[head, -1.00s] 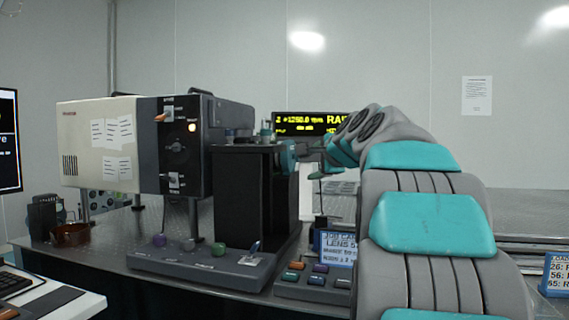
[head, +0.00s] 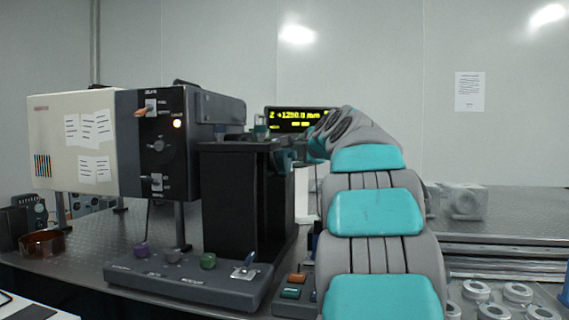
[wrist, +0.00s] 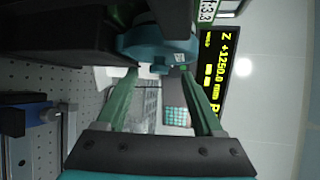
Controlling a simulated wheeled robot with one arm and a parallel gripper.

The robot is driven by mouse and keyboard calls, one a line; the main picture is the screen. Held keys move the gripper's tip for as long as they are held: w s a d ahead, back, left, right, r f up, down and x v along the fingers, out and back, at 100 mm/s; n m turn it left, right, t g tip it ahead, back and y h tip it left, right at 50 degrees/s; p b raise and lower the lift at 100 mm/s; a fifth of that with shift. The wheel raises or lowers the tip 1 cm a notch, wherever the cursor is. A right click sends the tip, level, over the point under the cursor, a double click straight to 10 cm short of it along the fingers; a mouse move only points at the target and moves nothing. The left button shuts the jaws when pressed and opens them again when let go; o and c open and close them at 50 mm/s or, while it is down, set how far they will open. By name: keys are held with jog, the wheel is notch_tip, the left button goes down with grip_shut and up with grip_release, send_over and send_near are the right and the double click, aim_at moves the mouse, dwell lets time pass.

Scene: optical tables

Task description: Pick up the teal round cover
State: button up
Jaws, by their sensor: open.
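The teal round cover (wrist: 155,47) shows near the top of the wrist view, against a dark block. In the head view the cover (head: 283,161) sits at the right side of the black block (head: 232,200), partly hidden behind my arm's end. My gripper (wrist: 160,69) is open, its two green fingers spread. Their tips are at the cover's near edge, one on each side of its middle. I cannot tell whether they touch it. Nothing is seen held between the fingers.
A white and black instrument (head: 120,140) stands left of the block. A control panel with knobs (head: 190,278) lies in front. A yellow-lettered display (head: 297,119) is behind. Round grey parts (head: 494,310) lie at the right.

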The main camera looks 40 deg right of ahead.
aim_at(288, 156)
jog(key=x, duration=0.2)
jog(key=shift+w+d+f, duration=0.1)
jog(key=shift+w+f, duration=0.1)
grip_shut()
dwell(0.4)
